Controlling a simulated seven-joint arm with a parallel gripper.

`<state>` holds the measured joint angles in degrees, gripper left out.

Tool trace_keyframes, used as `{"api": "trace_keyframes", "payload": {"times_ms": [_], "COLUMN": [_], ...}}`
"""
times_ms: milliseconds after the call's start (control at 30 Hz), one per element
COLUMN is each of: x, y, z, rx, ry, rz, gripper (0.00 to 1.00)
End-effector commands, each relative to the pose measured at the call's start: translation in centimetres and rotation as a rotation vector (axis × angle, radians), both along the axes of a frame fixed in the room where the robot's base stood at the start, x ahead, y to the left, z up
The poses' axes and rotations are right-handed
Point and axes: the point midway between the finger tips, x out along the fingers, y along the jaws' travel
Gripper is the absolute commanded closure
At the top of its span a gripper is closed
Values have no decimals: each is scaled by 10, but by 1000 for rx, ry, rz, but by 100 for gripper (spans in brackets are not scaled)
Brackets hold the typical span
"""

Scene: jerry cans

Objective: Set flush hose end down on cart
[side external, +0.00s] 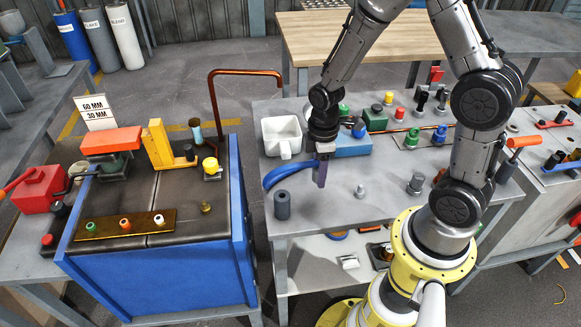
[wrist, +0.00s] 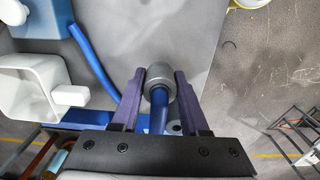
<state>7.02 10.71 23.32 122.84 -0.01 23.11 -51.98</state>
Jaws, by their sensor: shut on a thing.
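My gripper (side external: 321,178) is above the grey-topped table (side external: 335,200), pointing down. In the wrist view its two purple fingers (wrist: 159,78) are closed on the flush hose end, a round grey fitting (wrist: 158,84) on a short blue length. The blue hose (side external: 284,171) curves away from the gripper to the left; it also shows in the wrist view (wrist: 95,65). I cannot tell the exact gap to the tabletop.
A white jug (side external: 281,135) stands behind the hose. A dark grey cylinder (side external: 282,205) stands near the table's left edge. Small metal fittings (side external: 360,191) stand to the right. A blue-sided cart (side external: 160,280) is at the left. Bare tabletop lies in front of the gripper.

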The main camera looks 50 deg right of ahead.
Motion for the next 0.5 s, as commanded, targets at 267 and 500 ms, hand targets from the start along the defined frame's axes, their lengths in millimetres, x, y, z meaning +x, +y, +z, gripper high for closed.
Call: {"api": "trace_keyframes", "payload": {"times_ms": [267,500], "x": [-7,-7], "y": [-2,-2], "z": [-12,-37], "rx": [0,0], "ry": [3,3], "rz": [1,0], "gripper": [100,100]}}
